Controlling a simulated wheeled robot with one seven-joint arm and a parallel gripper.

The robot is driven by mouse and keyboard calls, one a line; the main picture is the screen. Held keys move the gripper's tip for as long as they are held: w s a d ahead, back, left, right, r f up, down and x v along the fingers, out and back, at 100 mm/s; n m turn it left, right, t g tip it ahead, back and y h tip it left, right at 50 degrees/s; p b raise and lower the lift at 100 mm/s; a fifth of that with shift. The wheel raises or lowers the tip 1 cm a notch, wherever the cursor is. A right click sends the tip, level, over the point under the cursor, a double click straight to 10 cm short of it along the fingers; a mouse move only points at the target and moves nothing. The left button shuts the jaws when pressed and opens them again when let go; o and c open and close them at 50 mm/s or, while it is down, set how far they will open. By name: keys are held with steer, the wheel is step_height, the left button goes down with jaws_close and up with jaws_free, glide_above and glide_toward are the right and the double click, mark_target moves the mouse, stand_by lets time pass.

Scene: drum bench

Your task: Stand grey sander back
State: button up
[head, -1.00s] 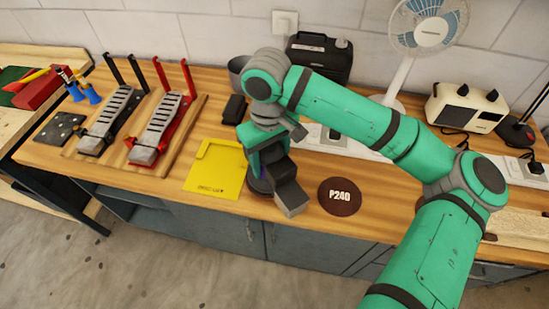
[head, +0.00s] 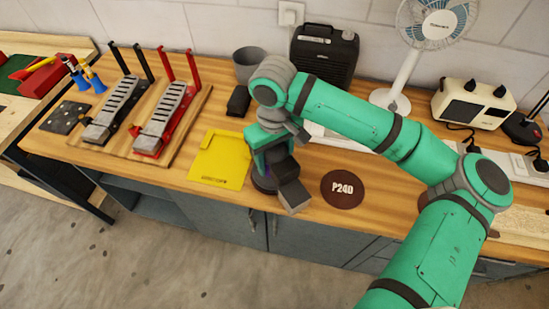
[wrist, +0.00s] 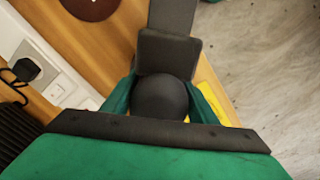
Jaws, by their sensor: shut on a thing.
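The grey sander (head: 293,195) is in my gripper (head: 272,155), between the yellow plate and the round brown P240 disc (head: 343,189).
Two racks, one black (head: 112,112) and one red (head: 163,122), stand on a board at left. A black block (head: 239,100) and a grey cup (head: 250,63) stand behind the plate. A power strip (head: 330,138), fan (head: 418,45) and cream box (head: 472,103) are farther back and right.

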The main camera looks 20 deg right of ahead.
steer(key=shift+s+a+f, duration=0.1)
steer(key=shift+a+f, duration=0.1)
steer(key=shift+f, duration=0.3)
steer(key=shift+c, duration=0.7)
steer(key=o, duration=1.3)
steer(key=shift+c, duration=0.2)
steer(key=shift+o, duration=1.4)
steer(key=shift+w, duration=0.2)
steer(key=shift+d+r, duration=0.1)
steer(key=shift+r, duration=0.35)
step_height(320, 180, up, 12)
steer(key=shift+r, duration=0.25)
